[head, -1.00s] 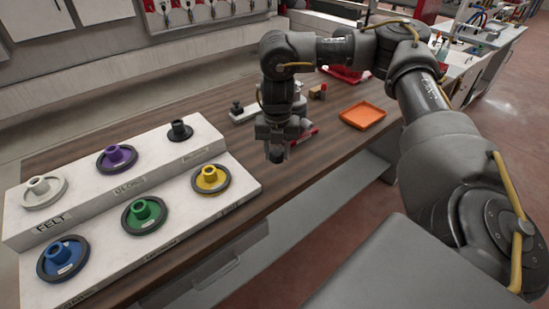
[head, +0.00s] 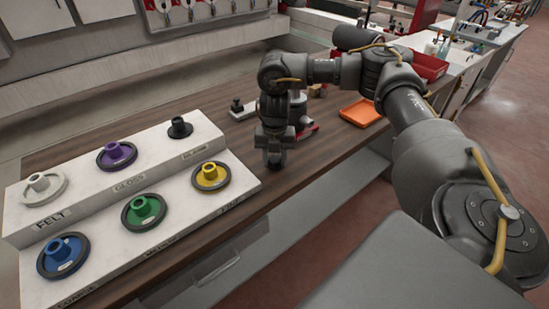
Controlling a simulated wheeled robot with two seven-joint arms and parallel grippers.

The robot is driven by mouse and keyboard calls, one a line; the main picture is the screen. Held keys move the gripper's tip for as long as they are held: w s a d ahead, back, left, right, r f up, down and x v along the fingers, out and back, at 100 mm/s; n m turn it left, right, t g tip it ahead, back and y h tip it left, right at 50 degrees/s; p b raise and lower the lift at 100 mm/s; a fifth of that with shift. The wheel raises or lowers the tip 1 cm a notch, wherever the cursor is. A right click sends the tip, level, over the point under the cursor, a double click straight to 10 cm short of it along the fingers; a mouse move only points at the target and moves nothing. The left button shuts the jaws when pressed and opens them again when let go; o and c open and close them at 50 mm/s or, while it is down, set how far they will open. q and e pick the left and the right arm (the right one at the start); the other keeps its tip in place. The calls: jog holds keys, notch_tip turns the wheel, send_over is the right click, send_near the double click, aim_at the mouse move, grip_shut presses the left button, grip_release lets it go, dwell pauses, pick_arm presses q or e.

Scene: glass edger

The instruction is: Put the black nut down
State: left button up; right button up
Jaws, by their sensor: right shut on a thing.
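My right gripper (head: 274,158) points straight down, low over the brown wooden table (head: 315,160), just right of the stepped white rack. It is shut on the black nut (head: 274,165), a small dark piece that shows only partly at the fingertips. The nut is at or very near the table top; I cannot tell whether it touches. My left gripper is out of view.
The stepped white rack (head: 75,195) at left holds several coloured wheels, with a small black one (head: 180,128) at its upper right end. An orange tray (head: 361,113) lies right of the gripper. A red and grey device (head: 305,128) stands close behind the gripper.

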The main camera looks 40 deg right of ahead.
aim_at(274, 159)
jog(key=shift+f, duration=0.1)
jog(key=o, duration=1.1)
notch_tip(274, 159, up, 12)
jog(key=p, duration=0.1)
